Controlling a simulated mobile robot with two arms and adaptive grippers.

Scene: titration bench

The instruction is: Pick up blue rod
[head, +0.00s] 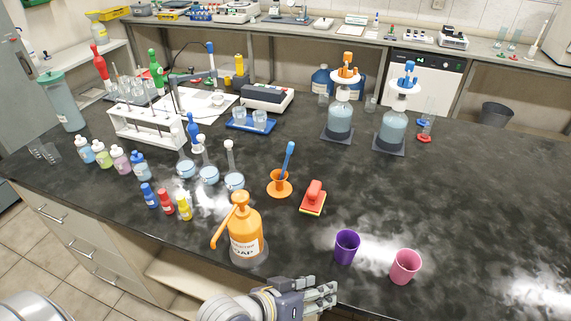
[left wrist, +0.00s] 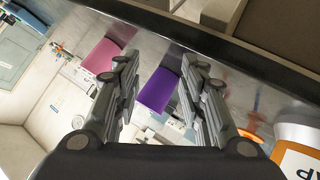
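The blue rod (head: 288,158) stands, leaning slightly right, in an orange mortar-like cup (head: 280,187) near the middle of the bench. My left gripper (head: 330,294) is at the front edge of the bench, well in front of the rod and to its right. In the left wrist view my left gripper (left wrist: 158,75) has its fingers apart with nothing between them. My right gripper is not in view.
An orange soap pump bottle (head: 245,235) stands between my gripper and the orange cup, to the left. A red stamp-like block (head: 313,197) sits right of the cup. A purple cup (head: 346,247) and a pink cup (head: 405,267) stand near the front edge. Flasks (head: 234,180) stand left.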

